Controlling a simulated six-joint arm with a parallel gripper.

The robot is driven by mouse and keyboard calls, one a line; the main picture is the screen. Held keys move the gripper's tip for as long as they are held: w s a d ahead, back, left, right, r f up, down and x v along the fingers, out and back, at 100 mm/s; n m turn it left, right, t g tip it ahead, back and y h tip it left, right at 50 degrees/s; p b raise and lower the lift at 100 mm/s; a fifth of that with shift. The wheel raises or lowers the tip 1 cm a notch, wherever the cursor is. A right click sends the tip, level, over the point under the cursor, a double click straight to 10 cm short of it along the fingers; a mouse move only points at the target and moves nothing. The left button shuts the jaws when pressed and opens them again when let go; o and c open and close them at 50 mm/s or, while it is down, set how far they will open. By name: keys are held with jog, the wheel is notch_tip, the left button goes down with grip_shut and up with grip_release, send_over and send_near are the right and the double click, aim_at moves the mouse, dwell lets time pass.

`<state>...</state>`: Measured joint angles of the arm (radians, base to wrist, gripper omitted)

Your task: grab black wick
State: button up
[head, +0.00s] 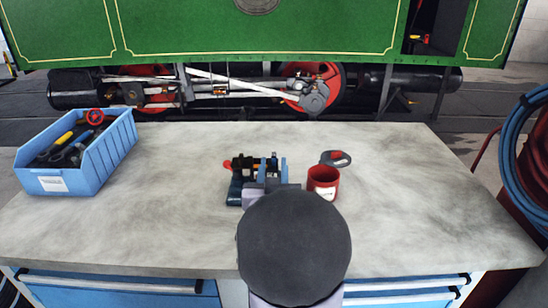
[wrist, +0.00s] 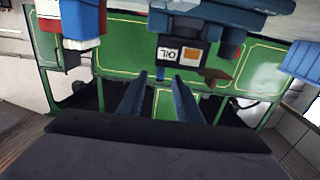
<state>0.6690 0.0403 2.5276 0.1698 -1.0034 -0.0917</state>
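My gripper (head: 273,162) is low over the middle of the workbench, and its two blue-grey fingers stand apart. In the wrist view the fingers (wrist: 158,80) are also apart, and I see nothing held between them. A cluster of small black parts (head: 242,160) lies just left of the fingers in the head view, above a dark blue block (head: 236,190). I cannot tell which of these parts is the black wick. My arm hides the bench below the gripper.
A red tin (head: 323,182) with a white label stands right of my gripper, with a dark grey and red item (head: 336,158) behind it. A blue crate (head: 84,173) of tools is far left. Bench space at both sides is clear.

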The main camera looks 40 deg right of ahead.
aim_at(274, 159)
jog(key=shift+p+x, duration=0.5)
jog(key=shift+x, duration=2.1)
grip_shut()
